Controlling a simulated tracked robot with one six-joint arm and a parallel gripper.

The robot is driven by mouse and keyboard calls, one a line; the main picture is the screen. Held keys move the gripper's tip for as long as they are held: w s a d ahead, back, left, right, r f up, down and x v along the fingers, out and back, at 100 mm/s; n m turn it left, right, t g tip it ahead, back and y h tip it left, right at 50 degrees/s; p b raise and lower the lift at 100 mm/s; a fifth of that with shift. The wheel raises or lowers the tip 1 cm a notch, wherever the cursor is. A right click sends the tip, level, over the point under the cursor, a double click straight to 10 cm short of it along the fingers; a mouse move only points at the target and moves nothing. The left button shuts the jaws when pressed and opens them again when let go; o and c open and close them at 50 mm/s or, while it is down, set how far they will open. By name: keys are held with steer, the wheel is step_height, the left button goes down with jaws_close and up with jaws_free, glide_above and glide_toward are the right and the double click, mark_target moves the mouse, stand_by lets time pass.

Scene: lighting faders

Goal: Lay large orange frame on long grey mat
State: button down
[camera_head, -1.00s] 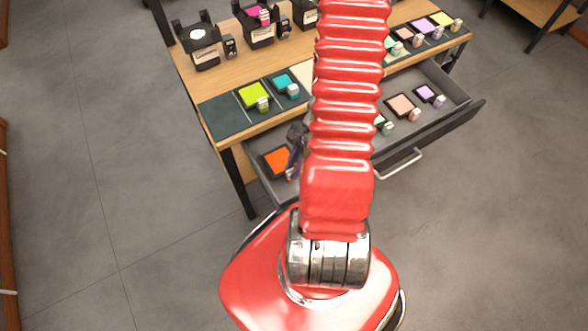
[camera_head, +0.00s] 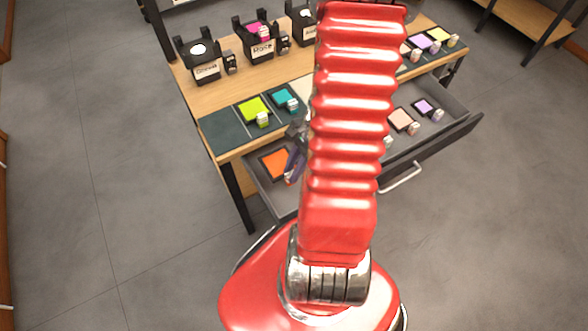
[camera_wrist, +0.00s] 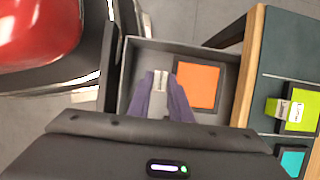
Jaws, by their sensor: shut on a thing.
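The large orange frame (camera_head: 275,165) is an orange square with a dark border, in the left end of the open drawer. It also shows in the wrist view (camera_wrist: 198,86), right of my fingers. My gripper (camera_wrist: 160,82) is shut on the frame's small pale grab block (camera_wrist: 160,76), between its purple fingers. I cannot tell whether the frame is clear of the drawer floor. The long dark grey-green mat (camera_head: 222,132) lies along the table's front edge, above the drawer. Its left end is bare. In the wrist view the mat (camera_wrist: 285,55) is at right.
A lime frame (camera_head: 253,109) and a teal frame (camera_head: 284,98) lie on the mat. The open drawer (camera_head: 440,125) also holds pink and purple frames at right. Labelled black holders (camera_head: 204,65) stand behind. My red arm hides the table's middle.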

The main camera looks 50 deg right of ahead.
stand_by(0.3)
step_height(320, 180, up, 23)
steer(key=shift+r, duration=0.2)
stand_by(2.4)
steer(key=w+a+f+n+g+h, duration=0.1)
steer(key=w+a+f+n+g, duration=0.15)
steer(key=w+n, duration=0.5)
steer(key=w+a+f+n+g, duration=0.1)
steer(key=w+a+n+g, duration=0.3)
steer(key=w, duration=0.7)
steer(key=w+a+f+n+h, duration=0.3)
steer(key=w+a+f+n, duration=0.3)
steer(key=w+a+n, duration=0.3)
steer(key=w+a, duration=0.2)
steer(key=a, duration=0.1)
steer(key=shift+a+n+t, duration=0.25)
steer(key=shift+n+t, duration=0.1)
